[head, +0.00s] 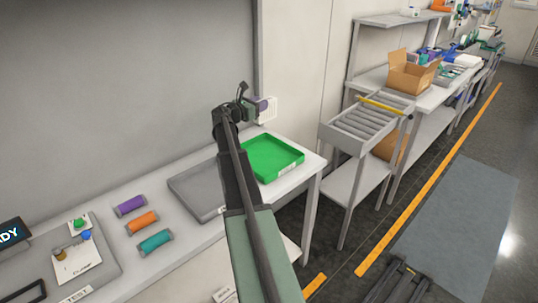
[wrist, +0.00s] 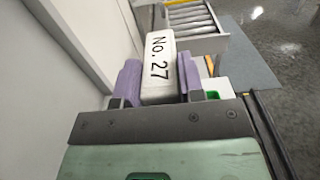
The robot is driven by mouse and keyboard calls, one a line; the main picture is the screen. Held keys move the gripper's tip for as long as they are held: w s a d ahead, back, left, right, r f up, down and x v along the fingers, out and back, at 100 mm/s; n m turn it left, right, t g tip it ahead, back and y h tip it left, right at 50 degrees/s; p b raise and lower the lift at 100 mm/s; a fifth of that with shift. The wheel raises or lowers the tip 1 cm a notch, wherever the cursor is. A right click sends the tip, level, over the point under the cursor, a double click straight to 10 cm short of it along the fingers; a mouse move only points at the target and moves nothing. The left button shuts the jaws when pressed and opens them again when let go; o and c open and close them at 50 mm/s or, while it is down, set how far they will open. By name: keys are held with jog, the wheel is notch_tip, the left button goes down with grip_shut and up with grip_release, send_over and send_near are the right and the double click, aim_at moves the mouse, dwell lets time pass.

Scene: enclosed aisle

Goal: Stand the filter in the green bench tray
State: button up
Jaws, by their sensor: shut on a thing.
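My gripper (head: 259,104) is shut on the filter (head: 270,109), a white block. In the wrist view the filter (wrist: 159,72) sits between my purple finger pads, with "No. 27" in black on its face. My gripper holds it in the air above the back of the green bench tray (head: 286,173), apart from it. The tray looks empty, though my arm hides its left edge. Only a small bit of green shows beside the right finger in the wrist view.
A grey tray (head: 191,187) lies left of the green one. Purple (head: 130,206), orange (head: 142,222) and teal (head: 156,242) cylinders lie further left on the bench. A wall runs behind. A roller stand (head: 362,124) is to the right, across a gap.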

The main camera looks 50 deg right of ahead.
notch_tip(320, 180, down, 20)
jog(key=b, duration=1.8)
jog(key=shift+r, duration=0.55)
jog(key=shift+f, duration=0.25)
jog(key=o, duration=1)
jog(key=shift+r, duration=0.1)
jog(key=shift+r+p, duration=0.25)
jog(key=shift+p, duration=0.1)
jog(key=a, duration=0.4)
jog(key=w+a, duration=0.1)
jog(key=a, duration=0.3)
jog(key=w+a, duration=0.1)
jog(key=a, duration=0.2)
jog(key=shift+w+a+f, duration=0.1)
jog(key=shift+a, duration=0.3)
